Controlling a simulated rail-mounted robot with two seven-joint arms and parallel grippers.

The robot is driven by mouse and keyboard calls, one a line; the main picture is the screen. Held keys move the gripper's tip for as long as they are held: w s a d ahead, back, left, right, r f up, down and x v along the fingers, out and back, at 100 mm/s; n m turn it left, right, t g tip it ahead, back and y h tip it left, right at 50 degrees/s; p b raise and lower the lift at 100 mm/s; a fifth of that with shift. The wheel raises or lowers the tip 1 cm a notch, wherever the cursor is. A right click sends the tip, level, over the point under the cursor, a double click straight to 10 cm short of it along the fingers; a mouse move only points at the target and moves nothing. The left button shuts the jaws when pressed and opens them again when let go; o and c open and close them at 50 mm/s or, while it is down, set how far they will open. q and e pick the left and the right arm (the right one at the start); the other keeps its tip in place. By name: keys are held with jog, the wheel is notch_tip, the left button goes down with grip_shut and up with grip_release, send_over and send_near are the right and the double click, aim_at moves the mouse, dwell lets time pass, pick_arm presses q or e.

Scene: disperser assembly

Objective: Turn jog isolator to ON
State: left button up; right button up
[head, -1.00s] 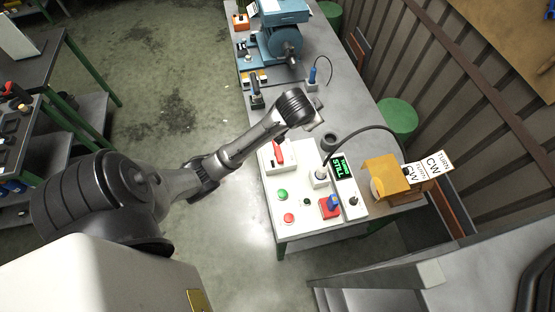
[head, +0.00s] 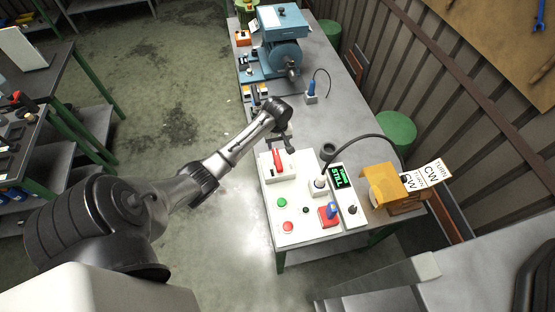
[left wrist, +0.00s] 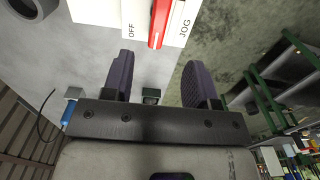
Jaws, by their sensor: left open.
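The jog isolator is a pale box with a red handle (head: 277,157), at the far left corner of the white control panel (head: 263,207). In the left wrist view the red handle (left wrist: 160,22) is at the top, with "OFF" to its left and "JOG" to its right. My left gripper (head: 283,143) is just behind the handle in the head view. In the left wrist view its two fingers (left wrist: 158,66) are apart and empty, with the handle's end ahead of the gap, not between them. My right gripper is not in view.
The panel also bears a green button (head: 282,202), a red button (head: 288,227), a blue-and-red switch (head: 329,213) and a display (head: 338,176). An orange box (head: 383,184) stands to the right. A blue machine (head: 280,50) stands farther back.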

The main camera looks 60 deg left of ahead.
aim_at(278, 160)
pick_arm(q)
notch_tip(278, 160, down, 12)
jog(key=shift+f+b, duration=0.1)
jog(key=shift+b, duration=0.4)
jog(key=shift+c, duration=0.4)
